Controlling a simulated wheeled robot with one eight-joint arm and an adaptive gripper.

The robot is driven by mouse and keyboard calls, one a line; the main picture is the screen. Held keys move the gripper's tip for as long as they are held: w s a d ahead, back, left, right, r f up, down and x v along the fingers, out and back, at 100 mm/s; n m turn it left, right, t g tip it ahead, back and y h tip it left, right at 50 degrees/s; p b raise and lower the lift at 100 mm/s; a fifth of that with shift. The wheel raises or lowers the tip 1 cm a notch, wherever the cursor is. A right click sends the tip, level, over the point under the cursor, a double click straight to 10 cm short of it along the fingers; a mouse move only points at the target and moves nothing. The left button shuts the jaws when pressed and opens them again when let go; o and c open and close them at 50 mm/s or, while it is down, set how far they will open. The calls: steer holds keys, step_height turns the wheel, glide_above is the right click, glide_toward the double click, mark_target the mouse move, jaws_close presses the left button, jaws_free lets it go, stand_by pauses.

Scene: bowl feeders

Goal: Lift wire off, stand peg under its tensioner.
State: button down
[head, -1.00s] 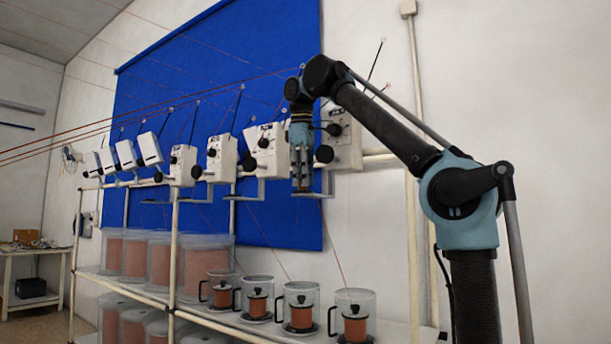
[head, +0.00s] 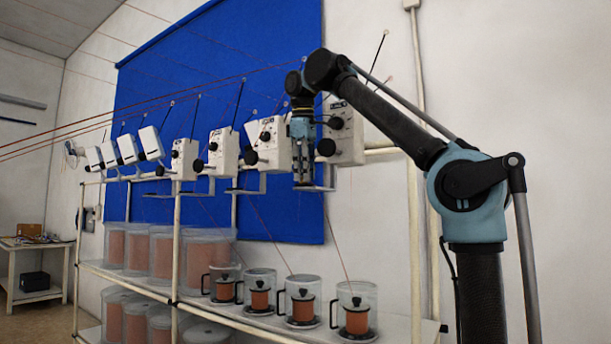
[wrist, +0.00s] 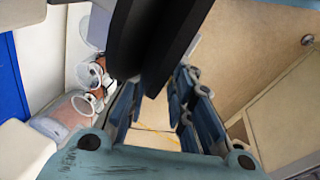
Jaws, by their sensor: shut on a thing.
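My gripper (head: 303,182) points down among the white tensioner boxes, in front of the gap beside the rightmost box (head: 345,135). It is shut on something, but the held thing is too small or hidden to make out. In the wrist view, its blue fingers (wrist: 158,125) show, with a large dark shape (wrist: 150,45) across the top that I cannot identify. A thin red wire (head: 337,240) runs from the rightmost clear pot (head: 371,297) up to near the bracket below my gripper. I cannot pick out the peg.
Several clear pots with copper-coloured spools stand on the shelf (head: 395,328) below. A row of tensioner boxes (head: 223,152) continues left along the pale rail. A blue panel (head: 280,90) hangs behind. Red wires (head: 100,118) stretch off to the left. A small table (head: 38,297) stands at far left.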

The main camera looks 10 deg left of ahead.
steer(key=c, duration=1.3)
jaws_free()
steer(key=shift+v, duration=2.4)
steer(key=s, duration=0.7)
steer(key=s+d, duration=0.1)
steer(key=s, duration=0.3)
steer(key=shift+s, duration=0.4)
